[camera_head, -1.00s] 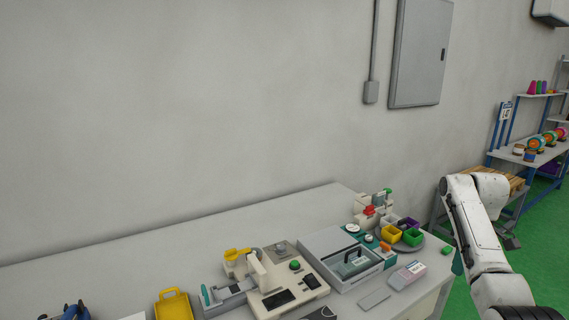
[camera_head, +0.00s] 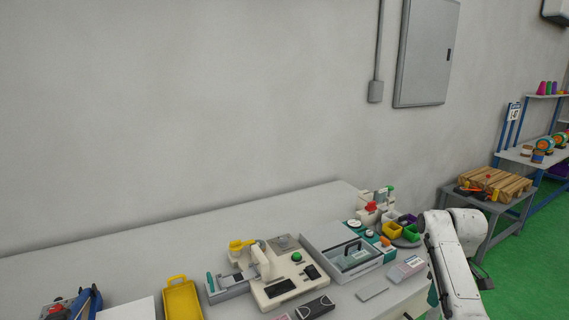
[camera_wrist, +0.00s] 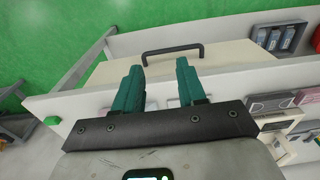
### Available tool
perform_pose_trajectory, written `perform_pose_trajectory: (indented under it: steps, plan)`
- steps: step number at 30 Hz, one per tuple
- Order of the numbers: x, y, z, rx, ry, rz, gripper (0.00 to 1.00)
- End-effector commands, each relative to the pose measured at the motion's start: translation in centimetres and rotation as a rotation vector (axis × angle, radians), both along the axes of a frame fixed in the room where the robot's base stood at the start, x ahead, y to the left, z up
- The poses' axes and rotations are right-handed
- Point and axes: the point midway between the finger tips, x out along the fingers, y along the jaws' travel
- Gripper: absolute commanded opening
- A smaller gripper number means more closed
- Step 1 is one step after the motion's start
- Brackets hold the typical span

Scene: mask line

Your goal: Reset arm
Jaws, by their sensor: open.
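My gripper (camera_wrist: 158,78) shows in the wrist view with two teal fingers spread apart and nothing between them. Beyond the fingertips is a pale drawer-like front with a black bar handle (camera_wrist: 172,52). The fingers appear in front of it; I cannot tell whether they touch it. In the head view my white arm is at the lower right, beside the right end of the table, and the gripper itself cannot be made out there.
The long grey worktable (camera_head: 205,235) carries a cream machine (camera_head: 283,288), a grey case (camera_head: 345,250), a yellow tray (camera_head: 182,300) and small coloured bins (camera_head: 392,230). A pallet (camera_head: 495,182) on a stand is at right. Green floor (camera_head: 530,260) lies open on the right.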

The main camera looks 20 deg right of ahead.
Motion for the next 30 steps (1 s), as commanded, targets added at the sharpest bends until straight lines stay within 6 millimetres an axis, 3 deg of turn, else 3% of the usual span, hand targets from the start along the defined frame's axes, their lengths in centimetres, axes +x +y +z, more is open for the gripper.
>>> perform_pose_trajectory:
  steps: [8, 15, 24, 30]
  plan:
    - [-1.4, 10.1, -7.2, 0.016, -0.017, -0.008, 0.40]
    - [-6.5, 19.6, -12.3, 0.023, -0.033, -0.042, 0.40]
    - [-16.5, 27.9, -14.5, 0.013, -0.045, -0.093, 0.40]
    - [-23.2, 30.6, -13.6, -0.006, -0.054, -0.125, 0.40]
